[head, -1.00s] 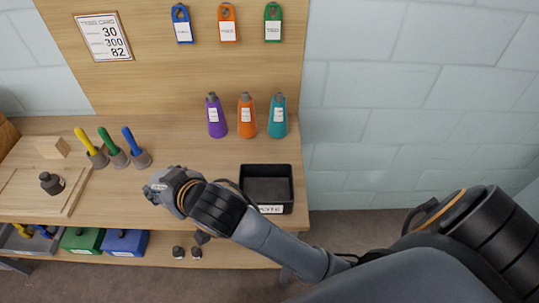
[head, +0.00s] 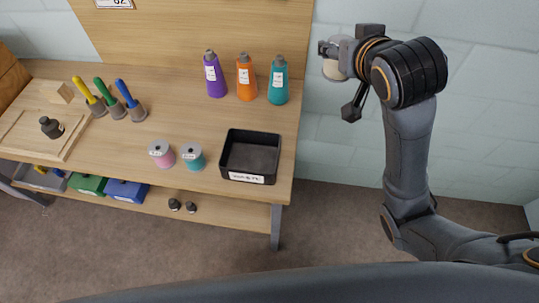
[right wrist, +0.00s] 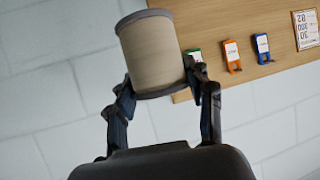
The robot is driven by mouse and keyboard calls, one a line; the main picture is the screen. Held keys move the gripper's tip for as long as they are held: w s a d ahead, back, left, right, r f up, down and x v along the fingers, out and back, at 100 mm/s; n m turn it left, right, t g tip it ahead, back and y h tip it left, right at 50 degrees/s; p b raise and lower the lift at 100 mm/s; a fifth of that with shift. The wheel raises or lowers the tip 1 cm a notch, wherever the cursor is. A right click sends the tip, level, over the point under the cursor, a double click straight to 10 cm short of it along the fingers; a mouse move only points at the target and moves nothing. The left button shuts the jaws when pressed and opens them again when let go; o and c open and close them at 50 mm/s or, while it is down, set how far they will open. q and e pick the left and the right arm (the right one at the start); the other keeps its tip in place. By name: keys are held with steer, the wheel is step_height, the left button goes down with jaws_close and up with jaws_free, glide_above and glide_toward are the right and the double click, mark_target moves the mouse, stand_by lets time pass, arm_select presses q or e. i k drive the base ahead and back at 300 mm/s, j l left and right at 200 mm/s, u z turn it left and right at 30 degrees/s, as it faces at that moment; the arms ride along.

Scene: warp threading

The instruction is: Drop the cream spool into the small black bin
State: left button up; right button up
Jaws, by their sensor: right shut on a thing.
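My right gripper (head: 338,50) is shut on the cream spool (right wrist: 152,52), which has grey rims and sits between the fingers in the right wrist view. In the head view the spool (head: 334,69) shows partly, behind the gripper. It is raised in front of the wall, to the right of the bench. The small black bin (head: 228,157) stands empty on the bench's front right corner, with a white label on its front. The gripper is above and to the right of the bin, well apart from it. My left gripper is not in view.
A pink spool (head: 162,154) and a teal spool (head: 193,157) stand left of the bin. Purple (head: 214,76), orange (head: 246,79) and teal (head: 278,82) bottles stand behind it. Yellow, green and blue-handled tools (head: 116,104) stand further left. The space right of the bench is free.

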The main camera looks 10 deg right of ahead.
mark_target(258, 157)
steer(key=k+j, duration=0.65)
steer(key=j, duration=0.2)
